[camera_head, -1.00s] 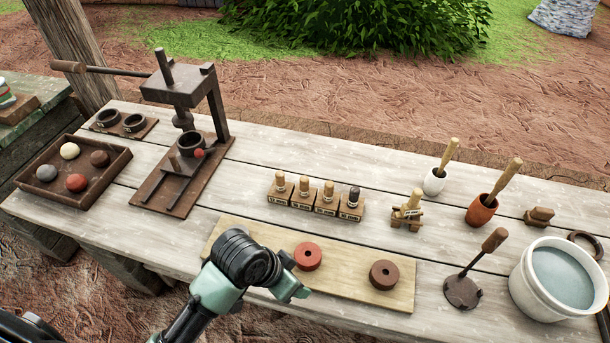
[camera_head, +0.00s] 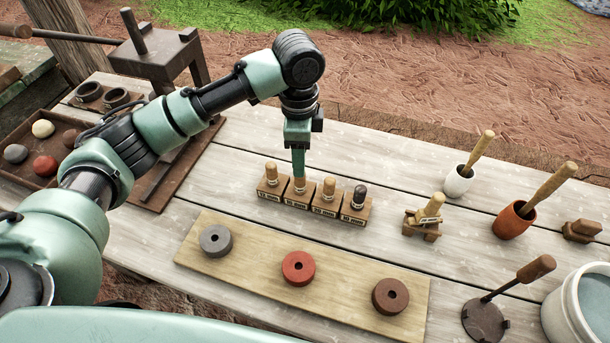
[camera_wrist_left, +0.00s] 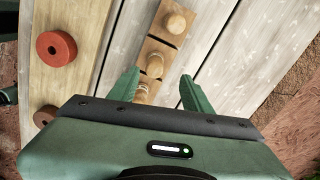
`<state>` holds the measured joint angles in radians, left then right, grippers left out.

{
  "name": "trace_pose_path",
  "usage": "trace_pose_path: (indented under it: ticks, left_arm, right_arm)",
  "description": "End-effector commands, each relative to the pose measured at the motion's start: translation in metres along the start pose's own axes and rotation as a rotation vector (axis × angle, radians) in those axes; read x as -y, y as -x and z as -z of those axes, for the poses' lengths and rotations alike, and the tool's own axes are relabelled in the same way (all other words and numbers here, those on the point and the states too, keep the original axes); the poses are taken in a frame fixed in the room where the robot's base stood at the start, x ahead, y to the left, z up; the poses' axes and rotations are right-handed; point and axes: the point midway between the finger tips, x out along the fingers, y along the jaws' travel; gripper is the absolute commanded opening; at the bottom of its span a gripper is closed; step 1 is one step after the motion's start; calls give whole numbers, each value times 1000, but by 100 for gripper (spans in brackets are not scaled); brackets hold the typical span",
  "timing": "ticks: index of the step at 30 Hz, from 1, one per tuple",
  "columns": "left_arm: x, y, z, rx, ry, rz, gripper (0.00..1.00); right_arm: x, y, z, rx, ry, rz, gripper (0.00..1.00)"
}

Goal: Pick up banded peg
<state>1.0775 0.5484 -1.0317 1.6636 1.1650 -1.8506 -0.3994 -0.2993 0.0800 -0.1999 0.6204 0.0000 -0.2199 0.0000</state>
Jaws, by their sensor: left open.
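Several short pegs stand upright in a row of labelled wooden blocks at mid-table. They are light wood, except the rightmost, which has a dark head (camera_head: 359,194). Bands are too small to tell surely, so I cannot say which peg is the banded one. My left gripper (camera_head: 299,180) points straight down at the second peg from the left (camera_head: 300,187) and partly hides it. In the left wrist view the open fingers (camera_wrist_left: 158,92) straddle the row, with that peg's round head (camera_wrist_left: 154,65) just ahead and another peg (camera_wrist_left: 140,93) nearer the palm. Nothing is held.
A board (camera_head: 345,291) with grey, red and brown discs lies in front of the blocks. A small wooden stand (camera_head: 422,226) with a light peg is to the right, then two cups with pestles. A press (camera_head: 150,65) stands behind my left arm.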

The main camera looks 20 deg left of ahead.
Motion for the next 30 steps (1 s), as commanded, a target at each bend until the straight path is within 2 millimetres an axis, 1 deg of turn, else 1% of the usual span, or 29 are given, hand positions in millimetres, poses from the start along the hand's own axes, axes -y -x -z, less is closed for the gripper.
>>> trace_pose_path:
  ticks: [2, 10, 15, 18, 21, 27, 29, 30]
  left_arm:
    - [1, -4, -1, 4, -1, -2, 49]
    - [-1, -33, -1, 3, -1, -3, 49]
    - [-4, -60, -1, 4, 0, -3, 49]
    - [-3, -71, 0, 2, 1, -1, 49]
    - [-3, -76, 0, 2, -1, 1, 49]
    - [-3, -76, 0, 1, -1, 1, 49]
    - [-3, -76, 0, 1, -1, 1, 32]
    - [-3, -76, 0, 1, -1, 1, 21]
  right_arm:
    - [0, -1, -2, 2, 0, 0, 44]
    - [0, 6, 0, 1, 0, 0, 44]
    - [0, 11, 0, 1, 0, 0, 44]
    - [0, 12, 0, 1, 0, 0, 44]
    - [0, 12, 0, 1, 0, 0, 44]
    - [0, 12, 0, 1, 0, 0, 44]
    - [0, 12, 0, 1, 0, 0, 44]
    - [0, 12, 0, 1, 0, 0, 44]
